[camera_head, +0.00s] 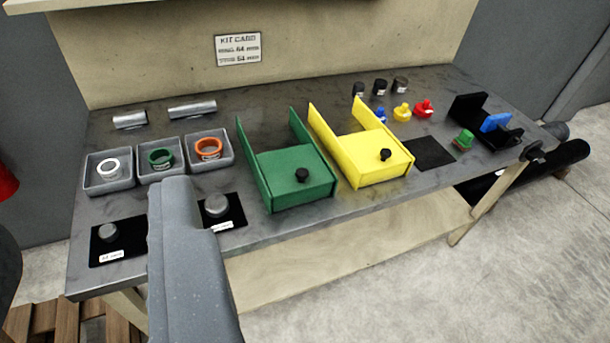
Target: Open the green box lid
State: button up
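The green box (292,197) stands on the grey bench near its front edge, at the middle of the view. Its tall, thin side walls run toward the back. Its flat green lid (277,165) lies level between the walls at the front, with a black knob (302,175) on top. The lid looks closed. A smooth grey part of mine, probably my gripper (175,190), rises from the bottom edge, left of the green box and apart from it in the picture. No separate fingertips show, so its opening cannot be seen.
A similar yellow box (372,172) with a black knob stands close to the right of the green one. Grey trays (108,186) with rings and black pads with round knobs (107,232) are on the left. A black holder (485,125) is at right.

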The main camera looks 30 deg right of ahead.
aim_at(287, 170)
jog(key=k, duration=1.1)
jog(key=z, duration=0.25)
jog(key=i, duration=2.05)
jog(key=u, duration=0.7)
